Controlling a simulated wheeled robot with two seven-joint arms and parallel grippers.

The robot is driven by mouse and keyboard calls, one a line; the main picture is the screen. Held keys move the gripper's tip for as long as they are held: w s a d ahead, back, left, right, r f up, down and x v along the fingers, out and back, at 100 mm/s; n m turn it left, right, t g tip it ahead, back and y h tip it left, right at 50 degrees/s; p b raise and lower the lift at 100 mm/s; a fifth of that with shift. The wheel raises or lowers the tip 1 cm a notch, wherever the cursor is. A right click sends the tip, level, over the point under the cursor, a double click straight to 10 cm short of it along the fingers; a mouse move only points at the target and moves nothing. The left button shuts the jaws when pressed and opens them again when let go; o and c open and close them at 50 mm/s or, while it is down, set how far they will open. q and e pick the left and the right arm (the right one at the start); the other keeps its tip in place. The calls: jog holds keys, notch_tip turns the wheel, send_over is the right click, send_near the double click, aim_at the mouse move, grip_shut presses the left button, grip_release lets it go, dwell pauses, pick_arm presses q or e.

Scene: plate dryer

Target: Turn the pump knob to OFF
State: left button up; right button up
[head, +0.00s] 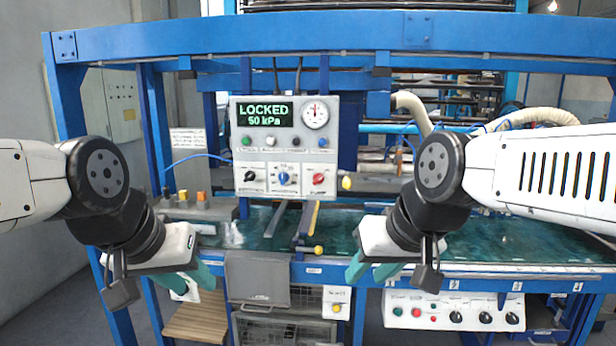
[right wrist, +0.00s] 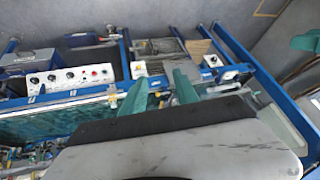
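The control panel (head: 284,148) stands upright at the centre of the head view, with a display (head: 265,114) reading "LOCKED 50 kPa" and a round gauge (head: 315,115). Its lower row has a black knob (head: 249,176), a blue knob (head: 284,178) and a red knob (head: 318,178). Their labels are too small to read, so I cannot tell which is the pump knob. My left gripper (head: 196,283) is below and left of the panel, its teal fingers apart and empty. My right gripper (head: 370,270) is below and right of it, open and empty; its spread fingers show in the right wrist view (right wrist: 158,93).
A blue frame (head: 320,36) surrounds the panel. A lower white panel (head: 454,311) carries more buttons and knobs. A small grey box with coloured blocks (head: 195,207) is left of the panel. The space before the panel is clear.

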dwell(0.4)
jog(key=o, duration=0.5)
jog(key=shift+w, duration=0.35)
jog(key=m+t, duration=1.5)
jog(key=m, duration=1.1)
send_near(318, 181)
jog(key=shift+h, duration=0.4)
jog(key=x, duration=0.8)
jog(key=shift+w+a, duration=0.15)
jog(key=shift+w, duration=0.1)
grip_shut()
